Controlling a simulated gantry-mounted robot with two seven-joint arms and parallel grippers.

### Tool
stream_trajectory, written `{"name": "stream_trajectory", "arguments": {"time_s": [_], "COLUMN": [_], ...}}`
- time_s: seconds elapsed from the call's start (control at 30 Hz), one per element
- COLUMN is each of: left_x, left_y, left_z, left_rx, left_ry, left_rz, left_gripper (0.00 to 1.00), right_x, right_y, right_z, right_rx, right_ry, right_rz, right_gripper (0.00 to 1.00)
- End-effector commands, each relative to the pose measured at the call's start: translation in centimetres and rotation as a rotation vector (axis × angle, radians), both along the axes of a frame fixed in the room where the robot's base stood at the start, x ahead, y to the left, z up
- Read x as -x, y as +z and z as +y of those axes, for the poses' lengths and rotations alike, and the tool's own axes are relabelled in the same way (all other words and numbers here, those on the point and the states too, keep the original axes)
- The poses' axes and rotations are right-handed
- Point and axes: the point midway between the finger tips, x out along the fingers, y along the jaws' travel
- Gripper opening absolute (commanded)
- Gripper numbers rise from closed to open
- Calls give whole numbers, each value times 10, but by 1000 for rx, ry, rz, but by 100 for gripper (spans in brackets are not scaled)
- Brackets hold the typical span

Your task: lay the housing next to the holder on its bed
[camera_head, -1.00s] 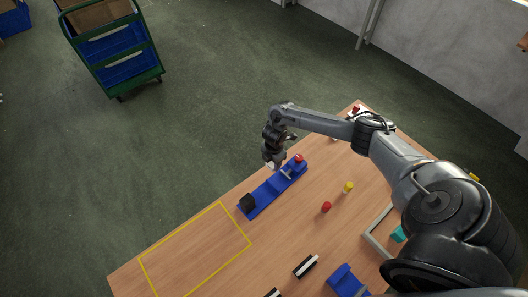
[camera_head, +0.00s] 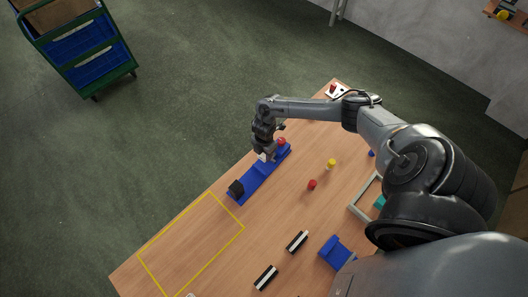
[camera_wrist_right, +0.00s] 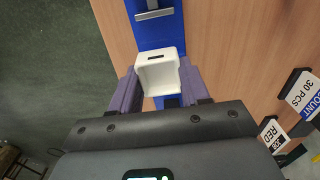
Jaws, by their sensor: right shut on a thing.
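The white housing (camera_wrist_right: 160,72) is a small open box shape with a dark slot. My right gripper (camera_wrist_right: 161,84) is shut on it, one purple-grey finger on each side. In the head view the right gripper (camera_head: 264,153) is over the long blue bed (camera_head: 249,187), between its black block (camera_head: 236,187) and its red knob (camera_head: 282,141). In the wrist view the housing overlaps the bed (camera_wrist_right: 158,32); I cannot tell if it touches. A metal bracket (camera_wrist_right: 152,12), perhaps the holder, stands on the bed just beyond the housing. My left gripper is not in view.
A yellow outlined area (camera_head: 190,245) on the table is empty. A red piece (camera_head: 312,184), a yellow piece (camera_head: 331,164), black-and-white signs (camera_head: 297,241) and a blue stand (camera_head: 336,252) are on the table. A green cart (camera_head: 80,50) stands beyond on the floor.

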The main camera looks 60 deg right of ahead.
Motion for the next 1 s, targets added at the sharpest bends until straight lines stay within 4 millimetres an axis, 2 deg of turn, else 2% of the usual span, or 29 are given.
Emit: {"name": "stream_trajectory", "arguments": {"time_s": [0.27, 0.7, 1.0], "left_x": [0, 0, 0], "left_y": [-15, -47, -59], "left_z": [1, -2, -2], "left_rx": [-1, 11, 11], "left_ry": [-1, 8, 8], "left_rz": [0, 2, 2], "left_gripper": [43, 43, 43], "right_x": [0, 0, -1], "right_y": [-19, -60, -76], "right_z": [0, 0, 0], "right_rx": [0, -1, -1], "right_ry": [0, -1, 0], "right_rz": [0, 0, -1], "right_gripper": [17, 17, 17]}}
